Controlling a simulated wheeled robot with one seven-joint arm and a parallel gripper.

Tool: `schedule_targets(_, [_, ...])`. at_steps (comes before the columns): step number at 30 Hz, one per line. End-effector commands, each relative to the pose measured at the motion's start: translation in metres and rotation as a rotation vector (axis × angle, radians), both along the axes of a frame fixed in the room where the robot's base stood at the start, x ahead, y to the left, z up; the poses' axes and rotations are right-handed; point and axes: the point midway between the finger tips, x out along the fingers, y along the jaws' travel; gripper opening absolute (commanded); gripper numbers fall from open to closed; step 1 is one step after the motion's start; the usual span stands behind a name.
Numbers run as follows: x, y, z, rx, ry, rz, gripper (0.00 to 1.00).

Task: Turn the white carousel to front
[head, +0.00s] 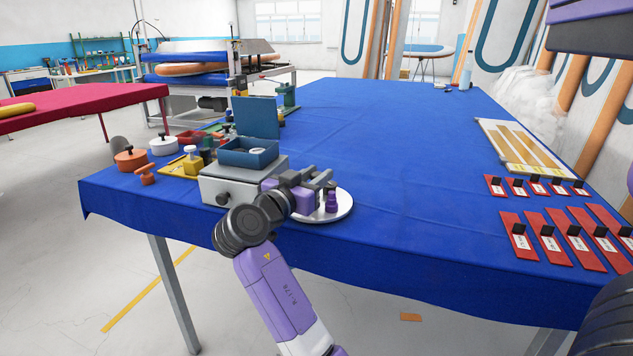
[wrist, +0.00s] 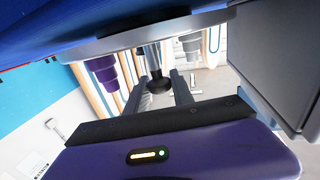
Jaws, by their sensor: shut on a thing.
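The white carousel (head: 344,207) is a round white disc on the blue table near its front edge; in the wrist view its rim (wrist: 100,45) shows upside down across the top. A purple stepped piece (head: 331,203) stands on it, and it also shows in the wrist view (wrist: 104,72). My gripper (head: 323,180) is over the carousel, its fingers on either side of a dark-tipped post (wrist: 155,72) that stands on the disc. The fingers are shut on this post. The arm hides the carousel's left part in the head view.
A grey box with a drawer knob (head: 236,187) stands close left of the carousel, with an open blue box (head: 247,156) on top. Orange and white pots (head: 163,145) sit farther left. Red cards (head: 521,238) lie at the right. The table's middle is clear.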

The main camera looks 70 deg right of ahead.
Motion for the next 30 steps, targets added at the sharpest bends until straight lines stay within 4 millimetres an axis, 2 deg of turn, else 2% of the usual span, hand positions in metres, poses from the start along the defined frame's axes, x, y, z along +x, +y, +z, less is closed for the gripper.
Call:
schedule_targets(23, [0.0007, 0.0002, -0.0002, 0.0, 0.002, -0.051, 0.0])
schedule_targets(24, [0.0007, 0.0002, -0.0002, 0.0, 0.002, -0.051, 0.34])
schedule_targets(26, [0.0006, 0.0002, -0.0002, 0.0, 0.002, -0.051, 0.46])
schedule_targets(30, [0.0004, 0.0, -0.0002, 0.0, 0.001, -0.052, 0.49])
